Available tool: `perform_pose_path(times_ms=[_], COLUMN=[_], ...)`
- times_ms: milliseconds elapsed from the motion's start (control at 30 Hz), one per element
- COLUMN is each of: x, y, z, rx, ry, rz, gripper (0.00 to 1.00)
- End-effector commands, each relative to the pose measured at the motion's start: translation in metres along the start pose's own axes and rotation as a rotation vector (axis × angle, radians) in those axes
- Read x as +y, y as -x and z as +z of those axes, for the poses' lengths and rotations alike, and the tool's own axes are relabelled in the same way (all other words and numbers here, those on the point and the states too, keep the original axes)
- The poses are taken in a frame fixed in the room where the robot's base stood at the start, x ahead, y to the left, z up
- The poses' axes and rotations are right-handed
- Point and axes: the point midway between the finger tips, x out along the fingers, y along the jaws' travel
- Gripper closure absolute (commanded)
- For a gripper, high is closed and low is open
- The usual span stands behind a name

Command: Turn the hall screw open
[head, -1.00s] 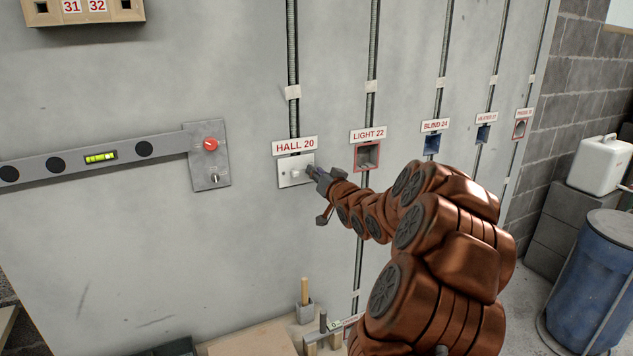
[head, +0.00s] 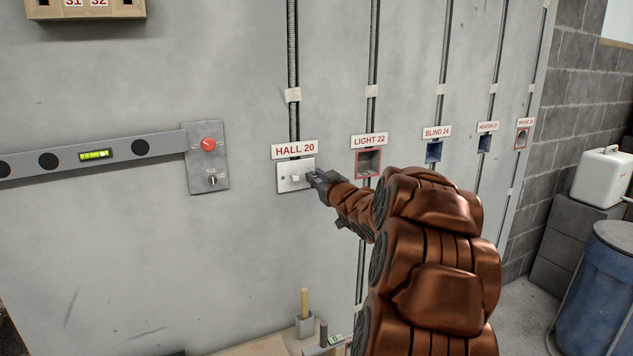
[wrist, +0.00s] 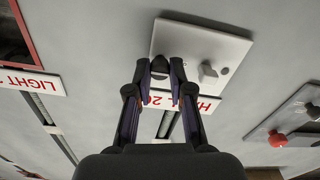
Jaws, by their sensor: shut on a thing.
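The white hall plate (head: 285,184) is on the grey wall under the HALL 20 sign (head: 294,149), with a small raised switch (head: 295,179) in its middle. In the wrist view, the plate (wrist: 218,43) appears upside down, and a dark round screw head (wrist: 160,66) sits near one end of it. My gripper (wrist: 160,72) is shut on this hall screw, with a fingertip on each side of it. In the head view, my gripper (head: 312,179) is at the right end of the plate and hides the screw. I cannot tell how far the screw is turned.
The red-framed LIGHT 22 box (head: 368,163) is close to the right of my gripper. The BLIND 24 box (head: 433,152) is farther right. A grey panel with a red knob (head: 208,144) and a spirit level (head: 95,155) are at left. The wall below the plate is clear.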

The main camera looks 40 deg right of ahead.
Motion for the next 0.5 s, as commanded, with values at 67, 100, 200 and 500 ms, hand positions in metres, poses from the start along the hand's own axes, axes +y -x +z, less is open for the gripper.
perform_pose_path(times_ms=[67,100,200,500], x=[-0.0004,-0.0004,-0.0004,-0.0004], y=[-0.0001,-0.0001,-0.0001,0.0], z=[0.0002,0.0001,-0.0001,-0.0001], rx=[0.0,0.0,0.0,0.0], ry=[0.007,0.009,0.011,0.009], rz=[-0.001,-0.001,-0.001,-0.001], gripper=[1.0,1.0,1.0,0.73])
